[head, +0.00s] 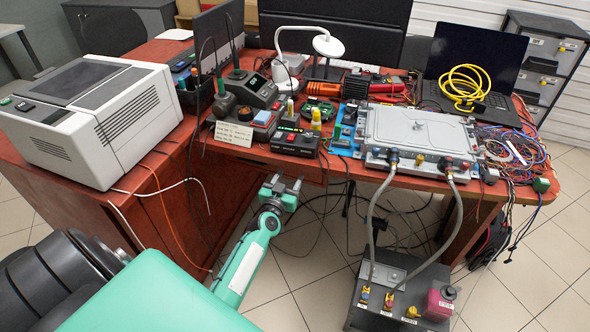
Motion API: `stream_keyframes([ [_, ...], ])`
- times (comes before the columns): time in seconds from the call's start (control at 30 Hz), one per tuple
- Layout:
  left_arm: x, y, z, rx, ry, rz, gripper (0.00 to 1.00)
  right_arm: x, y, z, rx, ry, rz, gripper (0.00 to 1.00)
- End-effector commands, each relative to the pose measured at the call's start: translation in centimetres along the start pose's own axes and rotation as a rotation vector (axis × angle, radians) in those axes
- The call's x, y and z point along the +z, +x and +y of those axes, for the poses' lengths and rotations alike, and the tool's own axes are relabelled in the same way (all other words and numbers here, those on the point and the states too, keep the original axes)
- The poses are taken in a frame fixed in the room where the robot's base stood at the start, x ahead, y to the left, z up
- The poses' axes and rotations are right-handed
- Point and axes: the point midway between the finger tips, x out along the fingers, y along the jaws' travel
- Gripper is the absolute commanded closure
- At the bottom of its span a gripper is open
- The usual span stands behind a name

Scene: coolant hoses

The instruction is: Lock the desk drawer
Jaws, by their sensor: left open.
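The desk (165,155) has a reddish-brown top and a side panel on the left. Under its front edge, a shallow reddish front (305,168) looks like the desk drawer, but its outline is hard to make out. It seems flush with the desk. I see no lock or key on it; they are too small or hidden. My left gripper (285,183) is open and empty, just below and in front of this front, with its fingers pointing up toward it. I cannot tell whether it touches. My right gripper is not in view.
A white printer (100,115) stands on the desk's left. A grey metal unit (415,135) sits at the right, with hoses running to a dark floor box (400,290). Loose cables (515,160) hang off the right edge.

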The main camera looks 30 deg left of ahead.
Motion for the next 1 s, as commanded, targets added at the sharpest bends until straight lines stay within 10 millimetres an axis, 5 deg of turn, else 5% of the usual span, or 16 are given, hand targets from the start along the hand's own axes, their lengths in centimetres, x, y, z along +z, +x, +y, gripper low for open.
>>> stream_keyframes([
  [0.3,0.0,4.4,0.0,0.001,0.000,0.001,0.47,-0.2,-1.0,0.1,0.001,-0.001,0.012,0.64],
  [0.73,0.0,5.2,0.1,0.001,0.000,-0.001,0.47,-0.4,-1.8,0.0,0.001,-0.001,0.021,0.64],
  [1.0,0.0,5.2,0.1,0.001,0.000,-0.001,0.92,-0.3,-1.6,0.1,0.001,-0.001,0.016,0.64],
])
